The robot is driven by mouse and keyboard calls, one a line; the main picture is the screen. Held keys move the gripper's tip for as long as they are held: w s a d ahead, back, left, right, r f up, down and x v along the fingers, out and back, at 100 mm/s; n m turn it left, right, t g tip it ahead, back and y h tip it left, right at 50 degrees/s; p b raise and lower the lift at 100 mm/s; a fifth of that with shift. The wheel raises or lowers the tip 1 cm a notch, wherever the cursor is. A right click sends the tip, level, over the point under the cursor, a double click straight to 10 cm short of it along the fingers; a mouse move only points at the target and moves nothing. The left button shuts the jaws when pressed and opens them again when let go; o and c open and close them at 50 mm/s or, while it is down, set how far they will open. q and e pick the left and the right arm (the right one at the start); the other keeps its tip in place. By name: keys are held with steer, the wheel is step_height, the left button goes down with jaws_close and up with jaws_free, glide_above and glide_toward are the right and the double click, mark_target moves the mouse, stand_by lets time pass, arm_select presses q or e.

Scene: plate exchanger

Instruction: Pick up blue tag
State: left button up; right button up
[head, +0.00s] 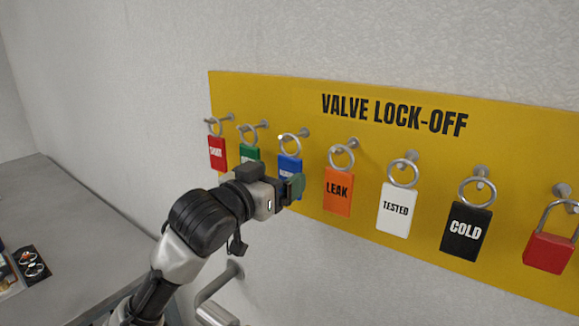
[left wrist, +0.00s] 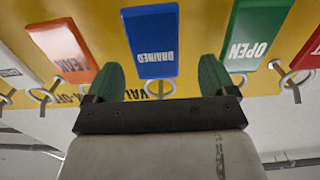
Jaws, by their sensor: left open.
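The blue tag (head: 289,163) hangs by a metal ring from a peg on the yellow board. In the left wrist view the blue tag (left wrist: 152,42) appears upside down, with "DRAINED" printed on it. My left gripper (head: 292,187) is in front of the tag's lower part in the head view and hides some of it. In the left wrist view my left gripper (left wrist: 160,80) is open, its green fingers on either side of the tag with gaps. It holds nothing. My right gripper is not in view.
The yellow "VALVE LOCK-OFF" board (head: 395,112) carries a row of tags. The green tag (head: 249,152) and orange "LEAK" tag (head: 338,190) hang beside the blue one. A red padlock (head: 549,252) hangs far right. A grey table (head: 75,240) stands left.

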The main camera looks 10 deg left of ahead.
mark_target(288, 170)
arm_select(q)
steer(key=x, duration=0.1)
steer(key=p+x, duration=0.1)
steer(key=x, duration=0.1)
steer(key=shift+w+d+r+p, duration=0.15)
steer(key=shift+d+r+p, duration=0.1)
steer(key=shift+d+p, duration=0.15)
steer(key=shift+w+d+f, duration=0.1)
steer(key=shift+w+f, duration=0.05)
steer(key=shift+w, duration=0.05)
steer(key=shift+s, duration=0.1)
steer(key=c, duration=1)
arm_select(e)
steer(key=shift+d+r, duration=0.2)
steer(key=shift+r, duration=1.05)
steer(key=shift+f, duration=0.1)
